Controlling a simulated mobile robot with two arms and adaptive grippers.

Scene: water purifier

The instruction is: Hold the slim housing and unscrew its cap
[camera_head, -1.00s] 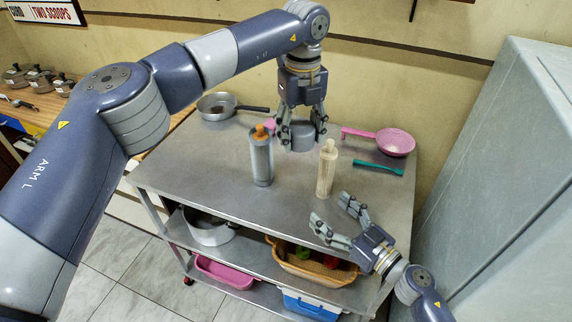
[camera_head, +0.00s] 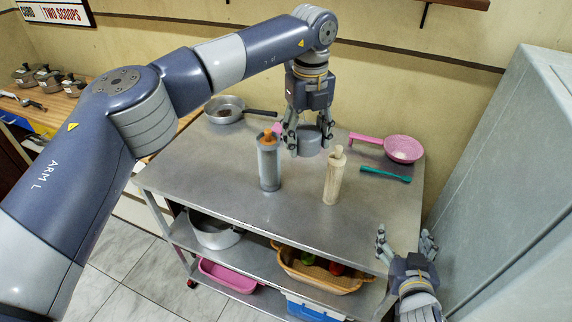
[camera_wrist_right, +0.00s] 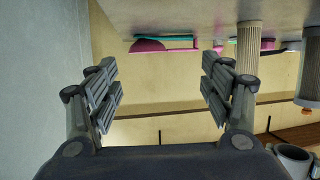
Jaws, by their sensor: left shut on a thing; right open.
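A slim grey cylindrical housing (camera_head: 268,165) stands upright on the metal table, with an orange piece (camera_head: 268,136) showing at its top. The housing also shows at the right edge of the right wrist view (camera_wrist_right: 311,68). A cream cylinder (camera_head: 333,180) stands upright to its right; it appears ribbed in the right wrist view (camera_wrist_right: 249,45). My left gripper (camera_head: 308,136) is shut on a short round grey cap-like piece (camera_head: 311,143), behind and between the two cylinders. My right gripper (camera_head: 407,244) is open and empty at the table's front right, apart from both cylinders.
A pink pan (camera_head: 403,149) and a teal utensil (camera_head: 385,174) lie at the table's right rear. A grey pan (camera_head: 224,109) is at the left rear. A tall grey cabinet (camera_head: 505,190) bounds the right side. The front tabletop (camera_head: 240,210) is clear.

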